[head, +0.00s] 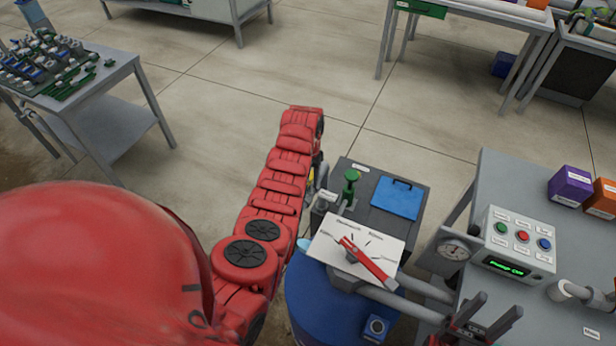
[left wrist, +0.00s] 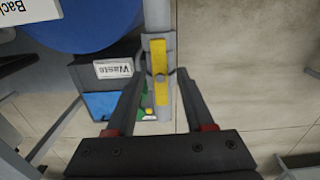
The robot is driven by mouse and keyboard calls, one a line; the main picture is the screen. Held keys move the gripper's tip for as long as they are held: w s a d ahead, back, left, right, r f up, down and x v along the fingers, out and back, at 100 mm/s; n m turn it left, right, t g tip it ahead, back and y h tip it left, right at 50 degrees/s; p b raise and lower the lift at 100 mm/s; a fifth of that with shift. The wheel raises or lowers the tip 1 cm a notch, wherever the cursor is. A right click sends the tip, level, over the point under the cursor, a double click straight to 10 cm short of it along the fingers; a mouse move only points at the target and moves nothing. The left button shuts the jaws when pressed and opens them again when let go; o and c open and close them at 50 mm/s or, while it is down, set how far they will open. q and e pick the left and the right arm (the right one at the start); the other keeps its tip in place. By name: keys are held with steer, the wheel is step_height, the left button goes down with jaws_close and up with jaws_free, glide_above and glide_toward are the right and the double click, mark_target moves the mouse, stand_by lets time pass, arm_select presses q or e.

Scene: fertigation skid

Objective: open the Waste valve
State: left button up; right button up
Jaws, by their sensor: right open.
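The Waste valve shows in the left wrist view as a yellow lever (left wrist: 159,62) on a grey pipe (left wrist: 156,15). The lever lies lengthwise along the pipe in that picture. A white "Waste" label (left wrist: 113,69) is beside it. My left gripper (left wrist: 160,73) is open, with one finger on each side of the lever and pipe; I cannot tell whether they touch. In the head view only a sliver of the yellow lever (head: 311,178) shows beside my red left arm, and the left fingers are hidden. My right gripper (head: 494,306) is open and empty at the lower right.
A blue tank (head: 318,305) carries a white dial plate with a red handle (head: 368,262). A green-handled valve (head: 350,186) and a blue lid (head: 397,199) are behind it. A control box (head: 518,242) and a gauge (head: 454,250) stand right.

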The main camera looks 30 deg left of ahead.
arm_select(q)
steer(key=shift+w+r, duration=0.1)
steer(key=shift+r, duration=0.4)
step_height(320, 180, up, 4)
steer(key=shift+r+b, duration=0.2)
steer(key=shift+b, duration=0.8)
step_height(320, 180, up, 12)
steer(key=p, duration=0.4)
